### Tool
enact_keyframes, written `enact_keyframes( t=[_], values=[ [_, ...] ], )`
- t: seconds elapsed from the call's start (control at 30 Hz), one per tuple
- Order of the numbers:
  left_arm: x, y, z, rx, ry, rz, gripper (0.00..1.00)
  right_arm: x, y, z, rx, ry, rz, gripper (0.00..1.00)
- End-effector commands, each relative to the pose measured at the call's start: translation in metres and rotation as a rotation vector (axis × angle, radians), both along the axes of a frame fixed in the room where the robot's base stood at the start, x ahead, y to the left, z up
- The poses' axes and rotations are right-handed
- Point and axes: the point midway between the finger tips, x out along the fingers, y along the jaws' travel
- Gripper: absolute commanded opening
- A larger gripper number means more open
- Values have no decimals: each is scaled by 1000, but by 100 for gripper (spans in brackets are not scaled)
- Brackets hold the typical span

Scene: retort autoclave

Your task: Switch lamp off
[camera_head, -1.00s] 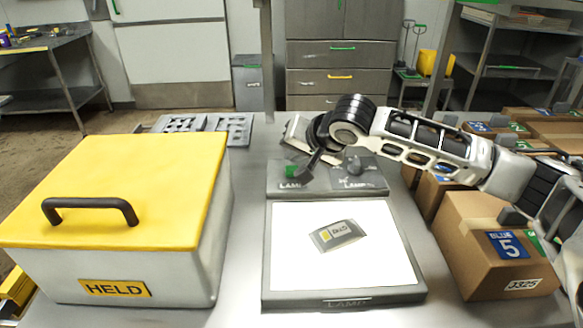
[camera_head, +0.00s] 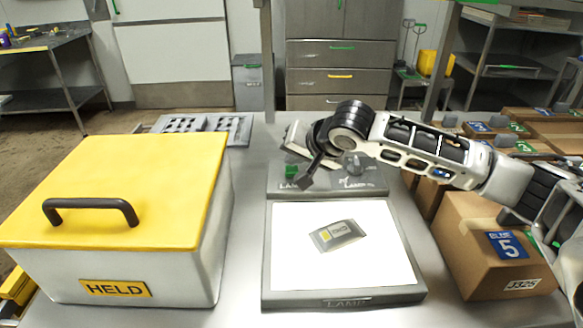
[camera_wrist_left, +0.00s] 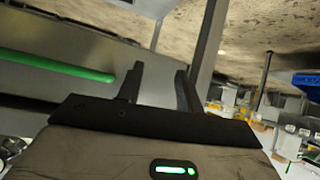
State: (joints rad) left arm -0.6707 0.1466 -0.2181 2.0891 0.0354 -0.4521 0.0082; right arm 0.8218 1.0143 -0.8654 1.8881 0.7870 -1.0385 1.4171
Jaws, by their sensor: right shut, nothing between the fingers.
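The lamp (camera_head: 275,250) is a flat grey box with a bright white lit panel, in the middle of the table in the head view. A grey packet (camera_head: 337,235) lies on the panel. Behind the panel is a control block with a green button (camera_head: 291,171) at its left and a dark knob (camera_head: 353,166) at its right. My right gripper (camera_head: 308,182) is shut and empty, tips pointing down over the front of the block near the green button. Whether it touches the block I cannot tell. My left gripper (camera_wrist_left: 158,88) shows only in the left wrist view, fingers apart with nothing between them.
A yellow-lidded box (camera_head: 120,190) marked HELD stands on the left. Cardboard boxes (camera_head: 468,262) stand on the right, under my right arm. A metal rack (camera_head: 205,124) lies at the back left. Bare table lies between the yellow-lidded box and the lamp.

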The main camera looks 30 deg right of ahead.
Motion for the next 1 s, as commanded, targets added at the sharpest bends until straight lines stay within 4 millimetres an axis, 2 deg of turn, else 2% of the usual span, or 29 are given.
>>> enact_keyframes(
  t=[1.0],
  values=[
    [0,0,-1,0,-2,0,36,0,0,-11,0,1,1,0]
  ],
)
